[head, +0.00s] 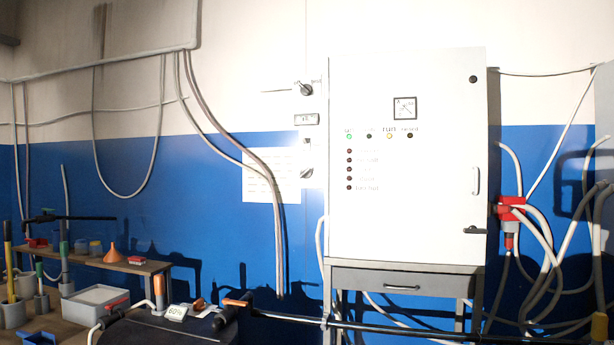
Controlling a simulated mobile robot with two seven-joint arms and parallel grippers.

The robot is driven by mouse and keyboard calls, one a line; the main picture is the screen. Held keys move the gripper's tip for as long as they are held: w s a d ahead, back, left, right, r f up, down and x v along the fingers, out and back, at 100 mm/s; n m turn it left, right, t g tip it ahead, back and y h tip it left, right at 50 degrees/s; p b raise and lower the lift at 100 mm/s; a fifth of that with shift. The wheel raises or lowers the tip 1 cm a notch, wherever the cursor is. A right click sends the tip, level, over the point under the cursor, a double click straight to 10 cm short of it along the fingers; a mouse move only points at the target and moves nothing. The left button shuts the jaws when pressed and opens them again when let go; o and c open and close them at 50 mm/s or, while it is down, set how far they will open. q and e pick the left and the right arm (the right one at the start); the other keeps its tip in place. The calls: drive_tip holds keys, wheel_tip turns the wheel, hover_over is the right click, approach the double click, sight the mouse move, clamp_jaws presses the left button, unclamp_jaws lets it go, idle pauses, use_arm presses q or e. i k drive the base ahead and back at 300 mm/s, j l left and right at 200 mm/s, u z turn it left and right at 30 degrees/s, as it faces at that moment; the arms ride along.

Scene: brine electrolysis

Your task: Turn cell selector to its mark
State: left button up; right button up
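I cannot tell which one is the cell selector, and no mark can be made out at either. Neither of my grippers can be made out in this view, and nothing is seen touching the knobs.
The white cabinet (400,220) has a meter (404,108), lit green and yellow lamps and a drawer (388,283) below. A black bar (420,332) crosses the front. A dark table (160,328) and a bench (150,266) with small items stand left. Cables hang right.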

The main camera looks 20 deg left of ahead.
sight(306, 173)
drive_tip(key=i+l+u, duration=0.15)
drive_tip(key=i, duration=0.35)
drive_tip(key=i+l+u, duration=0.2)
drive_tip(key=i+l, duration=0.2)
drive_tip(key=i, duration=0.1)
